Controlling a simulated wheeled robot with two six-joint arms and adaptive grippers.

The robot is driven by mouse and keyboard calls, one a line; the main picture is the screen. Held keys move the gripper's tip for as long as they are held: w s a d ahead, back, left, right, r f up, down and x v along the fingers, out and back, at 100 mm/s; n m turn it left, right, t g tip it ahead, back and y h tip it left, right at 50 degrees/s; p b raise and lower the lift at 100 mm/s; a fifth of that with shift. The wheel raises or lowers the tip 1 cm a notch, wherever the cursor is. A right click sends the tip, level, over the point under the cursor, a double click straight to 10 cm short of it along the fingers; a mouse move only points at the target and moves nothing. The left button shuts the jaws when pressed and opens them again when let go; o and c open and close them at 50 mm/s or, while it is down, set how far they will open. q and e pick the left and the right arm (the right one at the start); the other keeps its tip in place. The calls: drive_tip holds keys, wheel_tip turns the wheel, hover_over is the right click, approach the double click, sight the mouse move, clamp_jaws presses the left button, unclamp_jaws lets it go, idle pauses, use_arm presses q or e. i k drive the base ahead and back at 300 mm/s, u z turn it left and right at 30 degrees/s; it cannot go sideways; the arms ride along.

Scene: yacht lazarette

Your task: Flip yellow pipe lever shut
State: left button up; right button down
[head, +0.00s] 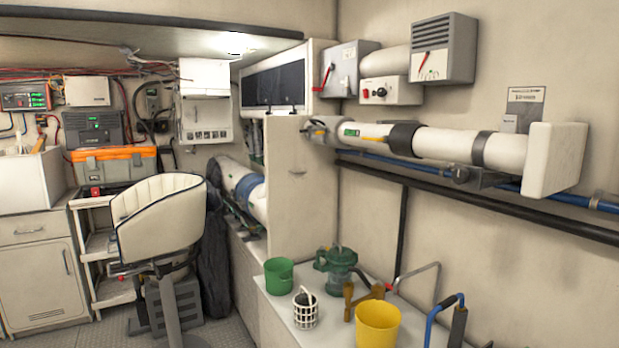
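A blue pipe (410,165) runs along the right wall below a large white cylinder. It carries dark and grey fittings, one near the middle (461,175), too small to read in detail. Neither of my grippers is in view.
The white counter (283,309) holds a green bucket (279,276), a white basket (305,311), a green pump (340,267) and a yellow bucket (377,325). A white chair (160,215) stands at left.

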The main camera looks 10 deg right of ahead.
sight(384, 139)
drive_tip(key=u, duration=0.7)
drive_tip(key=i, duration=1.7)
drive_tip(key=z, duration=1.05)
drive_tip(key=i, duration=0.4)
drive_tip(key=z, duration=0.3)
